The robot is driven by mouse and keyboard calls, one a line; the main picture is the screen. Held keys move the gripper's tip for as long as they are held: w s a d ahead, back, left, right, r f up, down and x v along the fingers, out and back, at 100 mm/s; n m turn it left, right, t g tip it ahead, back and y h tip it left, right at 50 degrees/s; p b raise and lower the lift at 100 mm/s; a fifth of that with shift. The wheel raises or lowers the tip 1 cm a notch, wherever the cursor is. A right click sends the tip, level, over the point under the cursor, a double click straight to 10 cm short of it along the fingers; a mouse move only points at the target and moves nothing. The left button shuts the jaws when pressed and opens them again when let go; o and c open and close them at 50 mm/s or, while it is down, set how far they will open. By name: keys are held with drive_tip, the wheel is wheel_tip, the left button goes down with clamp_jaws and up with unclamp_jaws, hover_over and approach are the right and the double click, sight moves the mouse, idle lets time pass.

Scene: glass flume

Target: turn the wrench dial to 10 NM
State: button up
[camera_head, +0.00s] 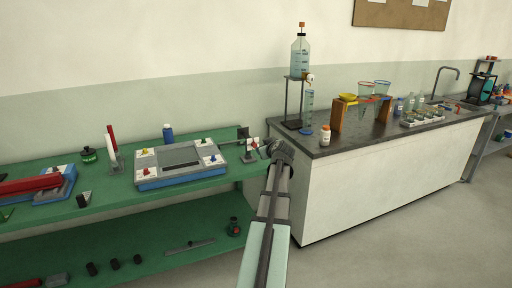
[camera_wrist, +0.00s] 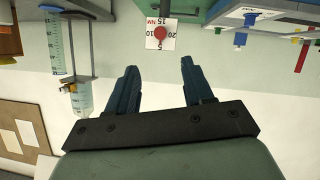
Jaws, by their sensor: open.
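The wrench dial (camera_wrist: 160,33) is a red round knob on a small white plate marked 5, 10, 15, 20 and a red NM. It is near the top middle of the wrist view. The knob's pointer is too small to read. In the head view the dial plate (camera_head: 254,143) stands at the right end of the green bench, just left of my gripper (camera_head: 269,147). In the wrist view my gripper (camera_wrist: 159,72) is open and empty. Its two dark fingers point toward the dial, which lies beyond the tips, apart from them.
A blue-grey panel box (camera_head: 180,165) with several small knobs sits on the green bench (camera_head: 110,213) left of the dial. A dark-topped counter (camera_head: 345,141) to the right carries a stand with a bottle (camera_head: 300,58) and glassware. A wall is behind both.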

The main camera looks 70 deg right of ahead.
sight(255, 145)
drive_tip(key=x, duration=1.3)
drive_tip(key=shift+w+d+f, duration=0.2)
drive_tip(key=shift+d, duration=0.05)
clamp_jaws()
